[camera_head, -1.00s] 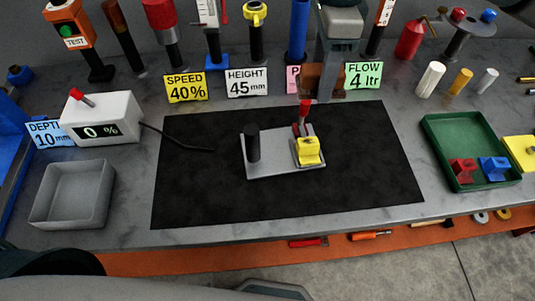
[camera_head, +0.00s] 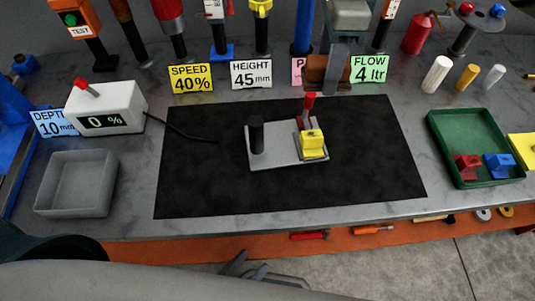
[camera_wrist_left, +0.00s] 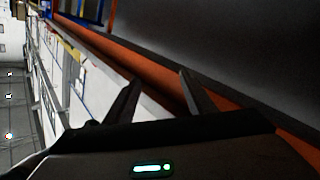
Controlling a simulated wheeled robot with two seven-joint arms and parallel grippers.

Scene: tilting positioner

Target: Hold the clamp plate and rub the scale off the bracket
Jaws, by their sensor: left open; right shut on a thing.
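The grey clamp plate (camera_head: 285,162) lies on the black mat, with an upright black post (camera_head: 257,135) at its left end. A yellow bracket (camera_head: 312,141) sits at its right end, in front of a clamp with a raised red lever (camera_head: 308,104). Any scale is too small to tell. My left gripper (camera_head: 248,266) is open and empty at the front, below the bench edge; its spread fingers also show in the left wrist view (camera_wrist_left: 160,92). My right gripper (camera_head: 338,64) points down behind the mat, shut on a brown block (camera_head: 318,70).
A grey tray (camera_head: 75,205) and a white readout box (camera_head: 105,107) stand left of the black mat (camera_head: 210,180). A green tray (camera_head: 465,130) with red and blue pieces is at right. Cards and tall tools line the back.

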